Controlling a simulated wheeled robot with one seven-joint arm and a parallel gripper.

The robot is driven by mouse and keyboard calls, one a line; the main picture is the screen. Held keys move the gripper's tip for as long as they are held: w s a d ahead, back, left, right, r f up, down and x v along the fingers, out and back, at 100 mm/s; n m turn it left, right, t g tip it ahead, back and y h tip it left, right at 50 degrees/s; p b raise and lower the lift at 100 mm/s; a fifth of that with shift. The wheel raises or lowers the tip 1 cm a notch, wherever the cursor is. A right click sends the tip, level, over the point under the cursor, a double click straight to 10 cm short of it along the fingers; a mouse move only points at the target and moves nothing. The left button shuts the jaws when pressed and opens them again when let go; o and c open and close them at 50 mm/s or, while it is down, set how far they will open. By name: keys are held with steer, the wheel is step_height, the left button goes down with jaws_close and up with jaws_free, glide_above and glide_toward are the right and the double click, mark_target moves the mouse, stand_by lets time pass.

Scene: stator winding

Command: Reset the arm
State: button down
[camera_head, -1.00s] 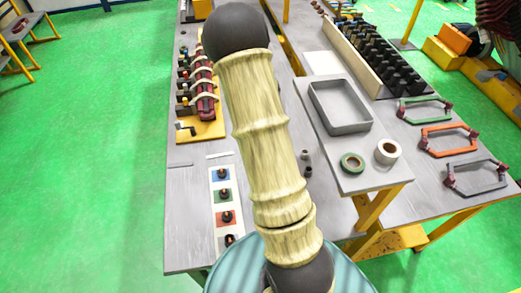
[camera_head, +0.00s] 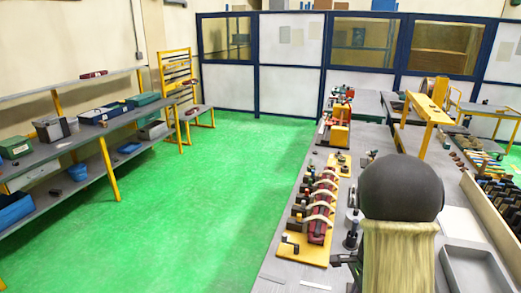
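My arm stands at the lower right of the head view, with a dark round joint (camera_head: 400,187) above a pale ribbed sleeve (camera_head: 398,255). The joint and sleeve hide part of the table behind them. Dark parts (camera_head: 347,259) show just left of the sleeve, over the table. I cannot tell whether they belong to my gripper. No fingertips can be made out, and nothing is seen held.
The grey worktable (camera_head: 285,268) carries a yellow fixture with red parts (camera_head: 318,205). A grey tray (camera_head: 474,270) and black parts in a rack (camera_head: 500,200) are at right. A shelf with boxes (camera_head: 75,150) stands left. Green floor (camera_head: 200,220) between is clear.

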steer(key=s+a+r+n+t+b, duration=0.2)
steer(key=s+a+n+b, duration=0.2)
steer(key=s+a+n, duration=0.6)
steer(key=a+n, duration=0.2)
steer(key=n, duration=0.5)
steer(key=shift+s+r+h, duration=0.15)
steer(key=shift+r+h, duration=0.05)
steer(key=shift+h, duration=0.1)
steer(key=shift+a, duration=0.15)
stand_by(0.5)
